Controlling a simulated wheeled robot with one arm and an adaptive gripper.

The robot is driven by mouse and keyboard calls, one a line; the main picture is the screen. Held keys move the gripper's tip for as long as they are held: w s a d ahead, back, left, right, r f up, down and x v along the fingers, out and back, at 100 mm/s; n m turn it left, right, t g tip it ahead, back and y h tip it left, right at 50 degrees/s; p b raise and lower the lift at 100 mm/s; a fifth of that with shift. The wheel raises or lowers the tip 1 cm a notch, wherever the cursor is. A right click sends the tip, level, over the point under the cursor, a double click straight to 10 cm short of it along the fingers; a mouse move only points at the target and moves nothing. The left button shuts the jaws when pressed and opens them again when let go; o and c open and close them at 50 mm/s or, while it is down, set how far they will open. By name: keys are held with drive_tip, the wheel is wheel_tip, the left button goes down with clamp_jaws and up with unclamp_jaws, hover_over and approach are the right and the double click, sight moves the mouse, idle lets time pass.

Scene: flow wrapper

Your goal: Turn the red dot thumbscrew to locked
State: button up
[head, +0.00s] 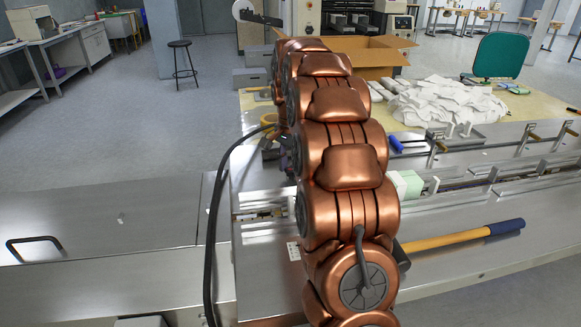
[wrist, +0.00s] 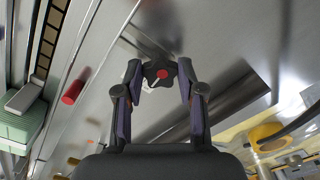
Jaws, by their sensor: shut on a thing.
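The red dot thumbscrew (wrist: 161,75) is a dark, lobed knob with a red dot at its centre, in the upper middle of the wrist view. A small pale pointer shows beside the dot. My gripper (wrist: 158,82) has one finger on each side of the knob and is shut on it. The knob sits against a grey metal surface. I cannot read any lock marking near it. In the head view my copper arm hides the thumbscrew and most of the gripper.
In the wrist view a red cylinder (wrist: 73,92) and a pale green block (wrist: 22,128) lie left, and a yellow round part (wrist: 266,136) lies lower right. In the head view a yellow-handled tool (head: 450,240) lies on the metal deck, and an open cardboard box (head: 375,52) stands behind.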

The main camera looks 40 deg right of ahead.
sight(290, 169)
drive_tip(key=shift+m, duration=0.7)
drive_tip(key=o, duration=1.1)
drive_tip(key=shift+o, duration=0.2)
drive_tip(key=shift+r, duration=3.7)
